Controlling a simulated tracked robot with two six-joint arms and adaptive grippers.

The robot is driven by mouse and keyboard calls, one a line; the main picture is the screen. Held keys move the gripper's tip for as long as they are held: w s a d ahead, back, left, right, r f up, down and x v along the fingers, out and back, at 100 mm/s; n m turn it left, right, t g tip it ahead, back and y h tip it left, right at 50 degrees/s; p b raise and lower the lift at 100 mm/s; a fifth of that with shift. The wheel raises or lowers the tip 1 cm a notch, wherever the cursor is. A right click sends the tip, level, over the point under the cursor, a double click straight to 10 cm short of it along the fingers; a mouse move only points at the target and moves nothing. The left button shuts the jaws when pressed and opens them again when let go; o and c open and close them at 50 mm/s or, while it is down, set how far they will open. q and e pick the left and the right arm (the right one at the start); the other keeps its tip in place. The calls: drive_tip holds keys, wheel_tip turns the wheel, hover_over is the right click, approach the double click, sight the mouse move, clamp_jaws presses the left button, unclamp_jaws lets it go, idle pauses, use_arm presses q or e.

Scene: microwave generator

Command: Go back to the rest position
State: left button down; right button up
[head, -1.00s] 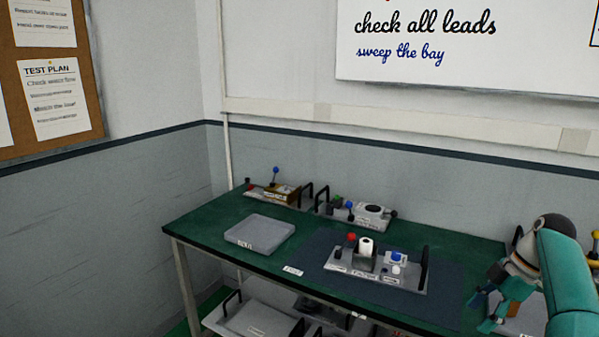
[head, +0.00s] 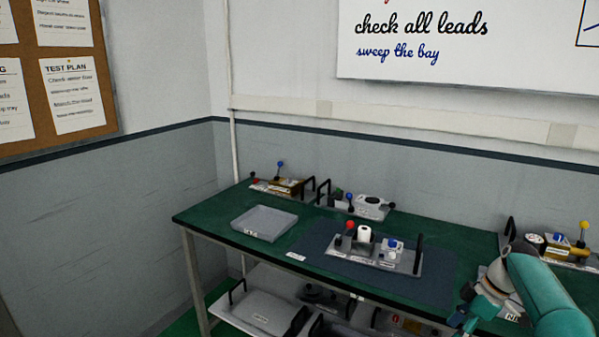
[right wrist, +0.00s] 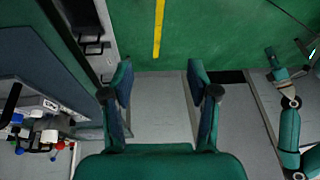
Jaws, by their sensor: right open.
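My right gripper (head: 468,312) is at the lower right of the head view, by the front edge of the green bench (head: 210,213) and clear of the modules on it. In the right wrist view its two fingers (right wrist: 160,85) are spread apart with nothing between them, and floor shows beyond them. My left gripper does not show in the head view. A teal arm link (right wrist: 290,130) shows at the right of the right wrist view.
A grey tray (head: 264,222) and a module with red, white and blue parts (head: 376,256) stand on the bench. More modules (head: 365,206) line its back. Grey items (head: 262,312) fill the shelf below. Open floor with a yellow stripe (right wrist: 158,28) lies beneath the gripper.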

drive_tip(key=s+a+f+m, duration=0.4)
drive_tip(key=a+f, duration=0.4)
drive_tip(key=f, duration=0.3)
drive_tip(key=s+a+f+m, duration=0.4)
drive_tip(key=a+f, duration=0.4)
drive_tip(key=f, duration=0.4)
drive_tip(key=s+a+f+m, duration=0.1)
drive_tip(key=s+a+m, duration=0.2)
drive_tip(key=s, duration=0.8)
drive_tip(key=s+a+f+m, duration=0.2)
drive_tip(key=s+a, duration=0.4)
drive_tip(key=s, duration=0.5)
drive_tip(key=shift+s+a+f+m, duration=0.2)
drive_tip(key=shift+s+a+m, duration=0.1)
drive_tip(key=shift+m, duration=0.6)
drive_tip(key=shift+c, duration=0.2)
